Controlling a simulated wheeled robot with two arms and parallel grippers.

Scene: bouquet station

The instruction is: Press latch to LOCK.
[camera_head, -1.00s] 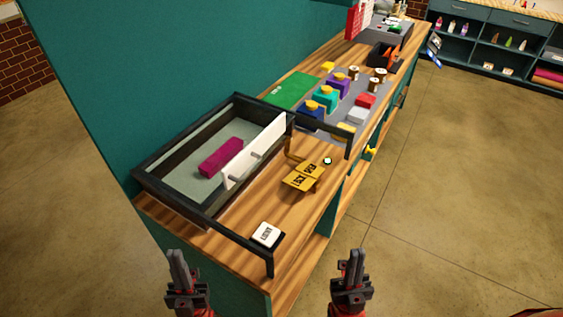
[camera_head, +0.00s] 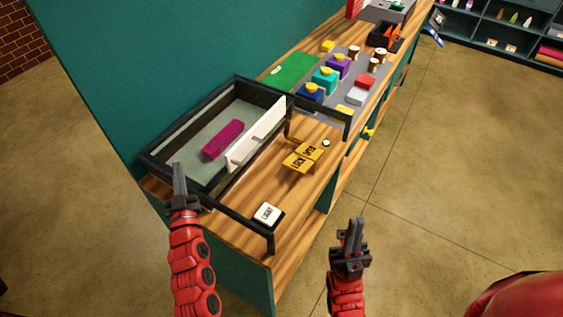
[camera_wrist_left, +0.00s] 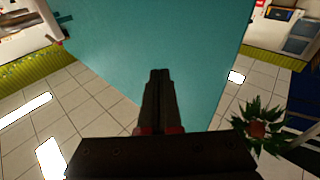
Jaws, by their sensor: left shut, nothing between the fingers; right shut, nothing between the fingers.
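The yellow latch plate (camera_head: 303,157) lies on the wooden bench top in the head view, marked LOCK on its near half and OPEN on its far half. A small green-and-white round piece (camera_head: 326,142) sits beside its far end. My left gripper (camera_head: 179,166) is shut and empty, in front of the black-framed box's near left corner in the picture. It also shows shut in the left wrist view (camera_wrist_left: 159,74), against a teal panel. My right gripper (camera_head: 354,222) is shut and empty, over the floor to the right of the bench. Both grippers are apart from the latch.
The black-framed box (camera_head: 151,165) holds a magenta block (camera_head: 222,139) beside a white panel (camera_head: 262,132). A black rail with a white labelled block (camera_head: 267,214) edges the near bench. Coloured blocks stand farther back. Open floor lies right.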

